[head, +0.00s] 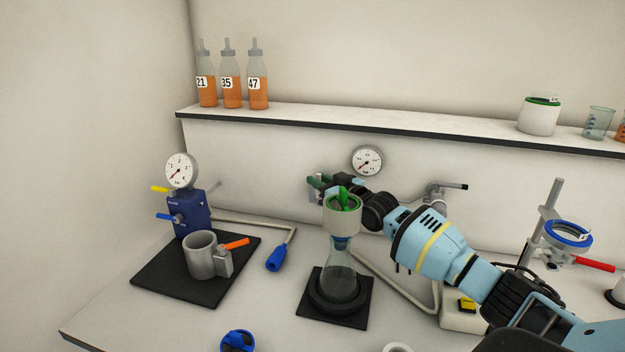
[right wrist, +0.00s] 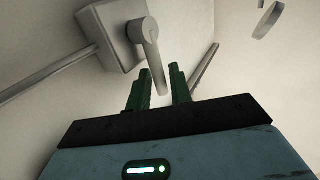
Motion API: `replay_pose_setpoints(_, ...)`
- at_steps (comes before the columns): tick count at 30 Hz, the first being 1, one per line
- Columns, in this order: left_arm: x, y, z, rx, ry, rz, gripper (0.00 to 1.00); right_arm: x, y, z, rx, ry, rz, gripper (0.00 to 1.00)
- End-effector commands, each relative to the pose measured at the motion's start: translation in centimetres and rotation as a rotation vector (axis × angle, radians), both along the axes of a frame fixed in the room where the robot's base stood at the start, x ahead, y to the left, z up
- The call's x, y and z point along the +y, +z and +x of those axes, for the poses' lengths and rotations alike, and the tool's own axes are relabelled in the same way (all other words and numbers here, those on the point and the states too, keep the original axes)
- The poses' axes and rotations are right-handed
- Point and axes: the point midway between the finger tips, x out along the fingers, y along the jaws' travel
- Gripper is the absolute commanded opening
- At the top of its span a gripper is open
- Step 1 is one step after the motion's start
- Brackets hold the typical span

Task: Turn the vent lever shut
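In the right wrist view a grey lever (right wrist: 150,55) is mounted on a pale square block (right wrist: 112,30), its free end hanging down. My right gripper (right wrist: 160,80) has two green fingers apart, and the lever's end shows in the gap between them; contact cannot be made out. In the head view the right gripper (head: 314,184) is at the back wall, left of and below the round gauge (head: 367,161). The grey lever cannot be made out there. My left gripper is out of view.
A glass flask (head: 340,272) with a grey-and-green top stands in front of my right arm. At left are a blue box (head: 190,215) with yellow and blue levers and a grey cup (head: 201,256). A shelf (head: 300,118) with bottles runs above.

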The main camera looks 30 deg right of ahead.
Motion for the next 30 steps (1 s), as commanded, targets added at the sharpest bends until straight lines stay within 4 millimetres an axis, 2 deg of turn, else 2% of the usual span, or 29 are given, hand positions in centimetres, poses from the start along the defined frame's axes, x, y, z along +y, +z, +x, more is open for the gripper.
replay_pose_setpoints(9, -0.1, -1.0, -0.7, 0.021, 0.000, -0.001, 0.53, 0.3, -0.2, 2.2, 0.002, 0.000, -0.001, 0.21)
replay_pose_setpoints(21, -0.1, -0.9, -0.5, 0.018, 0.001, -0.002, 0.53, 0.3, 0.0, 2.5, 0.000, 0.000, -0.001, 0.21)
replay_pose_setpoints(26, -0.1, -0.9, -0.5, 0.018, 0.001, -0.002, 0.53, 0.3, 0.0, 2.5, 0.000, 0.000, -0.001, 0.00)
replay_pose_setpoints(30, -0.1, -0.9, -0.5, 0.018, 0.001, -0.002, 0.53, 0.3, 0.0, 2.5, 0.000, 0.000, -0.001, 0.00)
